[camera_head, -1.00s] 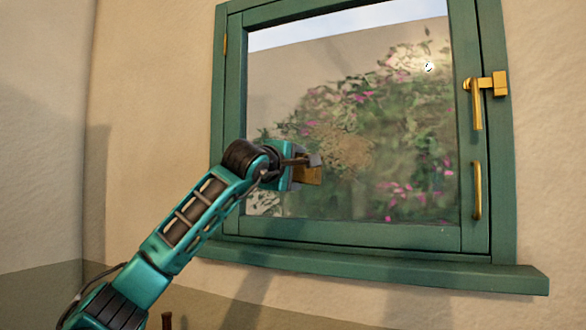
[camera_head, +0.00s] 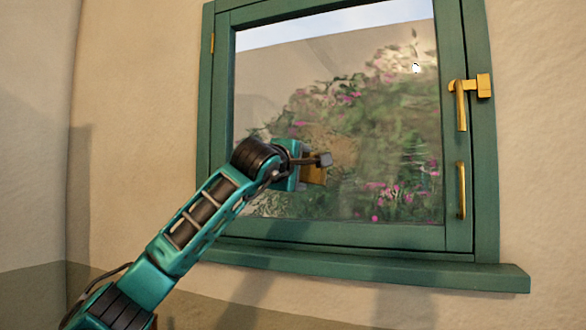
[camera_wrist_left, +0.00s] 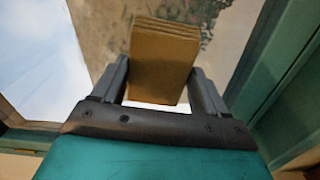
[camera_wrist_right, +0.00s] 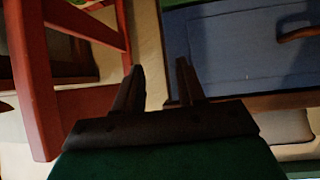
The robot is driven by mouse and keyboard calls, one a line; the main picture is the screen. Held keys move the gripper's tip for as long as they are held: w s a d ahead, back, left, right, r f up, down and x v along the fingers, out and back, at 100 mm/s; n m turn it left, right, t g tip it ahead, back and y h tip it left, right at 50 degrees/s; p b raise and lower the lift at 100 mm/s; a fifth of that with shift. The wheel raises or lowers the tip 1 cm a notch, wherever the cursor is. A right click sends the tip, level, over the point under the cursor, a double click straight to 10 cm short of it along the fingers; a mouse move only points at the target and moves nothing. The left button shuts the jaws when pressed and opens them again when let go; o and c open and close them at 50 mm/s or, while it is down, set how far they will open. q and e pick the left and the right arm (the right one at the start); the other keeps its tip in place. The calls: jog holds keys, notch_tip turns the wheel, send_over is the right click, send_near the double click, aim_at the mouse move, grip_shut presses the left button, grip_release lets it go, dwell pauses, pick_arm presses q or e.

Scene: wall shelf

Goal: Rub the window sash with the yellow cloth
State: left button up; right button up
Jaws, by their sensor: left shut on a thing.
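The green window sash (camera_head: 330,231) holds a pane of glass (camera_head: 285,85) with a brownish smudge (camera_head: 335,148) near its middle. My left gripper (camera_head: 318,165) is in front of the lower middle of the pane, shut on the folded yellow cloth (camera_head: 314,174), which looks brownish-yellow. In the left wrist view the cloth (camera_wrist_left: 163,62) stands out between the two fingers toward the glass; whether it touches the glass I cannot tell. My right gripper (camera_wrist_right: 158,68) shows only in the right wrist view, with its fingers apart and nothing between them.
A brass latch handle (camera_head: 461,105) and a brass pull (camera_head: 461,190) stand out from the sash's right side. A green sill (camera_head: 370,267) juts out below. In the right wrist view a red wooden frame (camera_wrist_right: 30,80) and a blue drawer front (camera_wrist_right: 240,50) are near the right gripper.

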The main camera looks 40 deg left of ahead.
pick_arm(q)
jog(key=shift+w+d, duration=0.6)
jog(key=shift+d, duration=1.25)
jog(key=shift+w+d, duration=0.65)
jog(key=shift+d, duration=1.25)
jog(key=shift+w+d, duration=0.6)
jog(key=shift+d, duration=1.25)
jog(key=shift+r, duration=1.55)
jog(key=shift+s+a, duration=1.25)
jog(key=shift+a, duration=2.6)
jog(key=shift+s+a, duration=1.2)
jog(key=shift+a, duration=2.65)
jog(key=shift+w+d+r, duration=0.55)
jog(key=shift+w+d, duration=0.1)
jog(key=shift+d, duration=1.45)
jog(key=shift+w+d+r, duration=0.5)
jog(key=shift+w+d, duration=0.2)
jog(key=shift+d, duration=1.35)
jog(key=shift+w+d+r, duration=0.55)
jog(key=shift+w+d, duration=0.1)
jog(key=shift+d, duration=1.45)
